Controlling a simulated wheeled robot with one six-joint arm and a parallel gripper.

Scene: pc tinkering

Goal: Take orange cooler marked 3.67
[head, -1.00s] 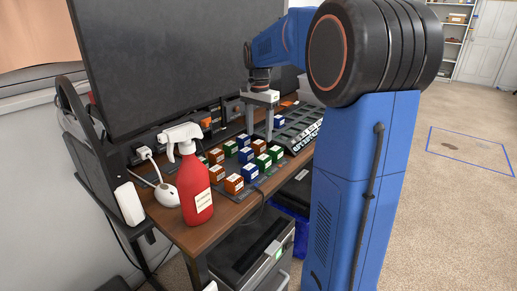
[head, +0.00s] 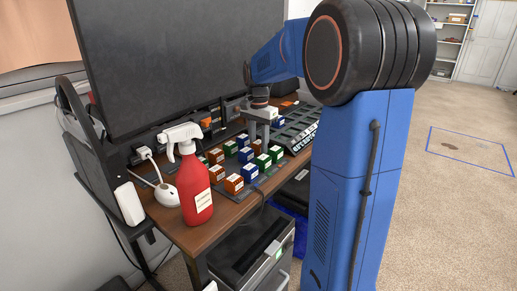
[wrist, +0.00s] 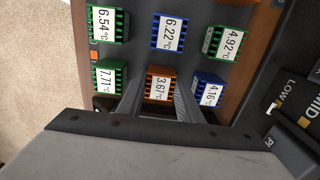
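The orange cooler marked 3.67 (wrist: 160,86) is in the lower middle of the wrist view, its label facing the camera. My gripper (wrist: 161,95) reaches towards it, with one finger on each side of the cooler. The fingers look apart, and I cannot see them pressing on it. In the head view my gripper (head: 259,132) points down among the coolers at the back of the cluster. There its fingertips and the cooler between them are partly hidden.
A green cooler marked 7.71 (wrist: 108,77) and a blue one marked 4.16 (wrist: 209,90) flank the orange one closely. A blue cooler marked 6.22 (wrist: 170,32) is beyond it. A red spray bottle (head: 196,190) stands at the front of the desk, below the monitor (head: 180,60).

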